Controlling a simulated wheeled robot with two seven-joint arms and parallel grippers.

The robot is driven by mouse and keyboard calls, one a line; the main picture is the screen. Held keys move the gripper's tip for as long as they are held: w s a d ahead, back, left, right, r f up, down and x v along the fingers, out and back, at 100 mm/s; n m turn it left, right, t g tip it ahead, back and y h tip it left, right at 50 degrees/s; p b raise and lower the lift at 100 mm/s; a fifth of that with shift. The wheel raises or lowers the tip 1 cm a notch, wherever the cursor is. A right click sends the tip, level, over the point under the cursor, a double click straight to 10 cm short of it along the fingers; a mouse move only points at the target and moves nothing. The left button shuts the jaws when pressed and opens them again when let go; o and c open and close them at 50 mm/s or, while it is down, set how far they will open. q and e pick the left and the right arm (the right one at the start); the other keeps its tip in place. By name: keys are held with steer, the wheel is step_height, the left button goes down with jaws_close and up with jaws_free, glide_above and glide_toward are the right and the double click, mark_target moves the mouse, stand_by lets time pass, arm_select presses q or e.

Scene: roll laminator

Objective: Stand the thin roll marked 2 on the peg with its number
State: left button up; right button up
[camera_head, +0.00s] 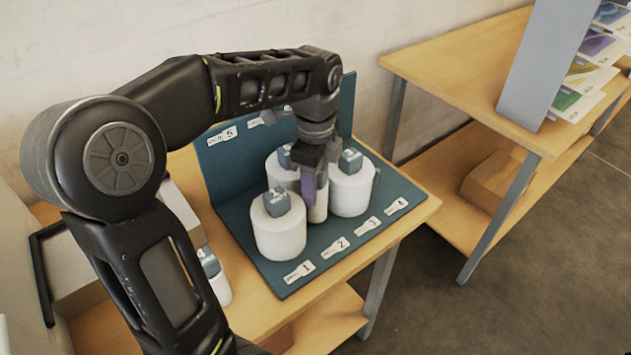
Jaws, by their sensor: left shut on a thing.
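My left gripper (314,180) reaches down over the blue pegboard stand (255,262) and is shut on a thin pale roll (319,207). A purple part shows at the gripper's fingers, in front of the roll. The thin roll is upright between two wide white rolls, behind the label for peg 2 (335,247). The arm and fingers hide the roll's top and its number. I cannot tell whether its foot is around the peg or only above it. My right gripper is not in view.
A wide roll (279,235) stands behind label 1, another (351,192) to the right, and a third (280,172) at the back, close around the gripper. Another roll (221,288) stands on the wooden table (252,320) at left, partly behind my arm. A grey-legged shelf stands right.

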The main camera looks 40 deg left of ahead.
arm_select(q)
steer(key=shift+f+b, duration=0.35)
steer(key=shift+f, duration=0.3)
steer(key=o, duration=1.5)
step_height(320, 180, up, 8)
steer(key=p, duration=0.6)
steer(key=shift+p, duration=0.4)
